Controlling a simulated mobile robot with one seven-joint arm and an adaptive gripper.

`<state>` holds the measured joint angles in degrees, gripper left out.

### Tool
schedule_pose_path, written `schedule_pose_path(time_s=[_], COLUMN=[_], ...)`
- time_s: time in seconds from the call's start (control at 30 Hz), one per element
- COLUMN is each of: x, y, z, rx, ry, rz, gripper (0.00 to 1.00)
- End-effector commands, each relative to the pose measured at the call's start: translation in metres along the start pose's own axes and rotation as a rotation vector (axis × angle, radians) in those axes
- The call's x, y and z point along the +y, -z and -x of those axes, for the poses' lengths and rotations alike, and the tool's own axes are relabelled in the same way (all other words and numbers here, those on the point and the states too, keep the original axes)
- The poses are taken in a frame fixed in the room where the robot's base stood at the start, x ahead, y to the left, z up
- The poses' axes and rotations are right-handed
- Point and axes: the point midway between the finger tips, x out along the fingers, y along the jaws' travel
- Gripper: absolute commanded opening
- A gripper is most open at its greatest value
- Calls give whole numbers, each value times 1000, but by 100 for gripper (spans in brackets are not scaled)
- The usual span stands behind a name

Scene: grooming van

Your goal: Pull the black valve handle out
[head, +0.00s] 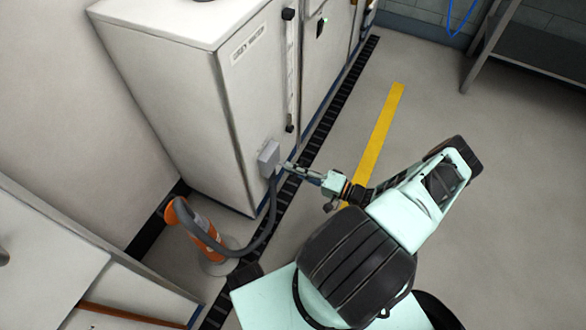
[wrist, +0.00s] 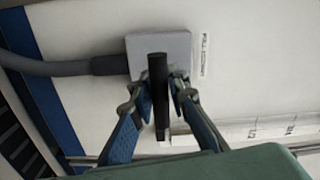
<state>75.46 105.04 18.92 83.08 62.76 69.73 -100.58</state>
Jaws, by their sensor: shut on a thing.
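The black valve handle (wrist: 158,90) shows in the wrist view as a dark upright bar in front of a grey valve box (wrist: 181,44). My gripper (wrist: 160,92) has one finger on each side of the handle and is shut on it. In the head view the grey valve box (head: 269,158) sits low on the front of the white grey-water cabinet (head: 185,110). My gripper (head: 287,168) reaches it from the right. The handle is too small and covered to make out in the head view.
A grey hose (head: 268,222) runs from the box down to an orange cylinder (head: 204,232) on the floor. A clear gauge tube (head: 291,70) stands on the cabinet front. A dark floor grate (head: 325,125) and yellow stripe (head: 381,130) lie right of the cabinet.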

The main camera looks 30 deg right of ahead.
Motion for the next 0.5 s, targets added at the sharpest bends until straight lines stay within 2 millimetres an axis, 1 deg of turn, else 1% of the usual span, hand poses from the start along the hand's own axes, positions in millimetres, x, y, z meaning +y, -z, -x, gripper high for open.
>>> schedule_pose_path(time_s=[0.27,0.5], x=[0,0], y=[0,1], z=[0,9], rx=[0,2], ry=[1,2], rz=[2,3], gripper=[0,0])
